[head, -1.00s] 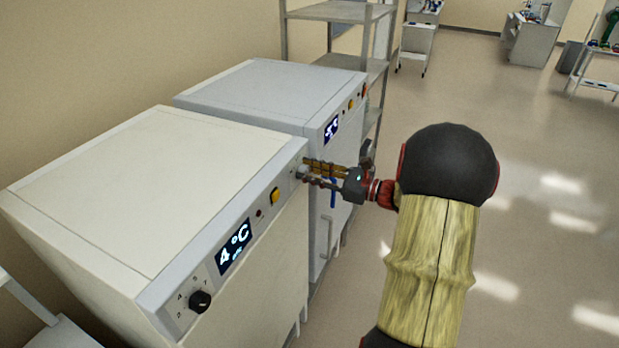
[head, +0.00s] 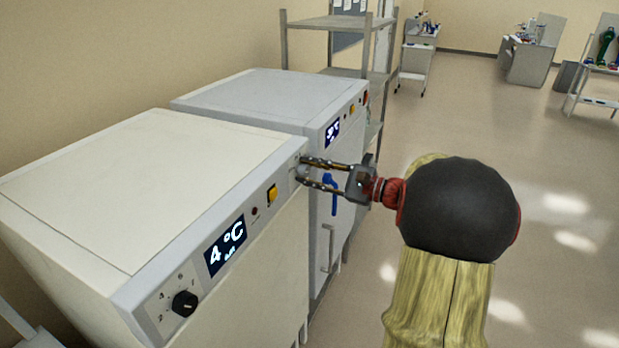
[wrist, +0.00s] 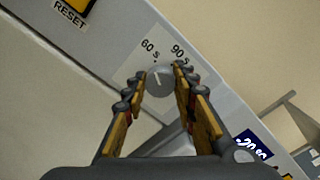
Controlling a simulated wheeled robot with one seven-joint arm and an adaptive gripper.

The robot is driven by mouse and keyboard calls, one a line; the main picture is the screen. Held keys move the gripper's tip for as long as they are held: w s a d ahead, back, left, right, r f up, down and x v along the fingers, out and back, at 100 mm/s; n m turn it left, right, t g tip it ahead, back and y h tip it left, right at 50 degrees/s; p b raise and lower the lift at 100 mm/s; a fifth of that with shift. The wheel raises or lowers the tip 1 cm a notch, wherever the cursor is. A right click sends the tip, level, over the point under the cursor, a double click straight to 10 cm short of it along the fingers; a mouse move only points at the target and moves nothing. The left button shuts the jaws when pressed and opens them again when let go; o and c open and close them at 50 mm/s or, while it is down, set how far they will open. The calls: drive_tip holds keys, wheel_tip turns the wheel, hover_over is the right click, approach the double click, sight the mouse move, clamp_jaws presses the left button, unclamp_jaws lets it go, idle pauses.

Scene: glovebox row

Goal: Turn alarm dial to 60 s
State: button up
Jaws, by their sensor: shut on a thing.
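The alarm dial (wrist: 159,82) is a small round grey knob on a pale label plate, with "60 s" at its upper left and "90 s" at its upper right. Its short light pointer line leans up and left, towards the 60 s side; exact alignment is hard to tell. My gripper (wrist: 158,80) is shut on the dial, with a fingertip on either side. In the head view my gripper (head: 304,171) reaches the front panel of the near white freezer (head: 150,185) at its far end, and the fingertips mostly hide the dial.
On the same panel are a yellow reset button (head: 272,194), a 4 °C display (head: 226,246) and a black knob (head: 185,303). A second cabinet (head: 270,100) with a blue handle (head: 333,195) stands just beyond. Open floor lies to the right.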

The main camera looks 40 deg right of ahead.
idle(0.5)
drive_tip(key=o, duration=1.2)
drive_tip(key=shift+c, duration=0.2)
drive_tip(key=v, duration=1.2)
drive_tip(key=shift+f, duration=0.1)
